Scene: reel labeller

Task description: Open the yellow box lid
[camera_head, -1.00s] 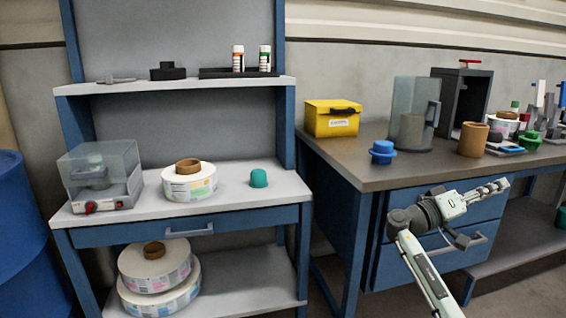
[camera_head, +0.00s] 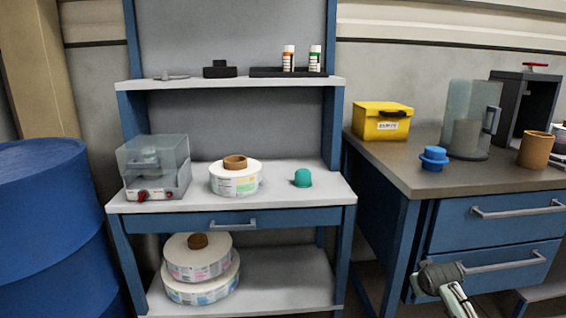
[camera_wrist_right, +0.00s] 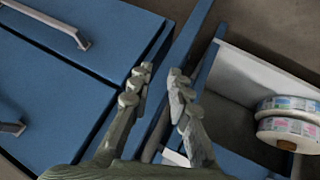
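The yellow box (camera_head: 378,126) stands on the brown-topped bench near its back left corner. Its yellow lid (camera_head: 378,106) looks shut, with a black handle at the front edge. My right gripper (camera_wrist_right: 160,78) shows in the right wrist view with its two fingers apart and nothing between them. Below it are blue drawer fronts and a lower shelf, and the box is not in that view. In the head view only part of my right arm shows at the lower right, well below the bench top. My left gripper is in neither view.
A blue knobbed part (camera_head: 433,160), a clear-shielded device (camera_head: 470,118) and a brown roll (camera_head: 534,150) stand on the bench (camera_head: 415,175) right of the box. Left is a shelf unit (camera_head: 285,205) with label reels (camera_head: 236,180) and a green cap (camera_head: 303,178). A blue barrel (camera_head: 45,230) stands far left.

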